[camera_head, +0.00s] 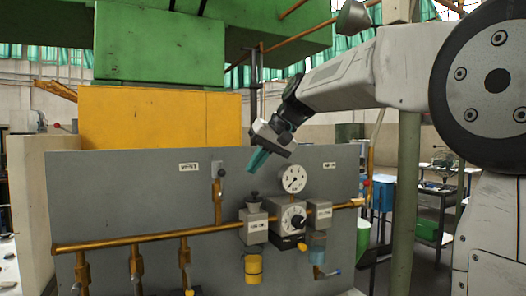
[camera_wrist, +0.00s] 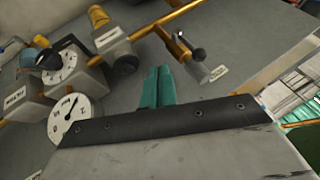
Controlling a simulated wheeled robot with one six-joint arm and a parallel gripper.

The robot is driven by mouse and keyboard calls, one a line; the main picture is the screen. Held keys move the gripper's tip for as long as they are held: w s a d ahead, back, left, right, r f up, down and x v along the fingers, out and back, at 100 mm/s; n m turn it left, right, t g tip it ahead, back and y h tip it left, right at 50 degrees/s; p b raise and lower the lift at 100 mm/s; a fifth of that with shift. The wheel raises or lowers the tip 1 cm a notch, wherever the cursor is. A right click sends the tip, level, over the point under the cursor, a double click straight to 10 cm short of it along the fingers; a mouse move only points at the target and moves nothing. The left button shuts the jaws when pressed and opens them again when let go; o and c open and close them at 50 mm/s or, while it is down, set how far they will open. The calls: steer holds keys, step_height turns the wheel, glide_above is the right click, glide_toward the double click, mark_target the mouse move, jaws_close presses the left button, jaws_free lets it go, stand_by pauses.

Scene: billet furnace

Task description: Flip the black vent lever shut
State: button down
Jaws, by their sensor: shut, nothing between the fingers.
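In the wrist view the fingertips (camera_wrist: 157,70) appear apart from the lever.
Right of the lever are a black-knobbed box (camera_head: 254,218), a round gauge (camera_head: 292,179) and a white dial (camera_head: 292,217). A brass pipe (camera_head: 150,236) runs along the panel (camera_head: 110,195), with several valves below. Bare panel lies around the label plate (camera_head: 189,167).

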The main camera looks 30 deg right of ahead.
mark_target(222, 183)
steer(key=a, duration=0.1)
steer(key=w+a+f, duration=0.1)
steer(key=a, duration=0.1)
steer(key=w+a+f, duration=0.1)
steer(key=a, duration=0.1)
steer(key=shift+f, duration=0.15)
stand_by(0.4)
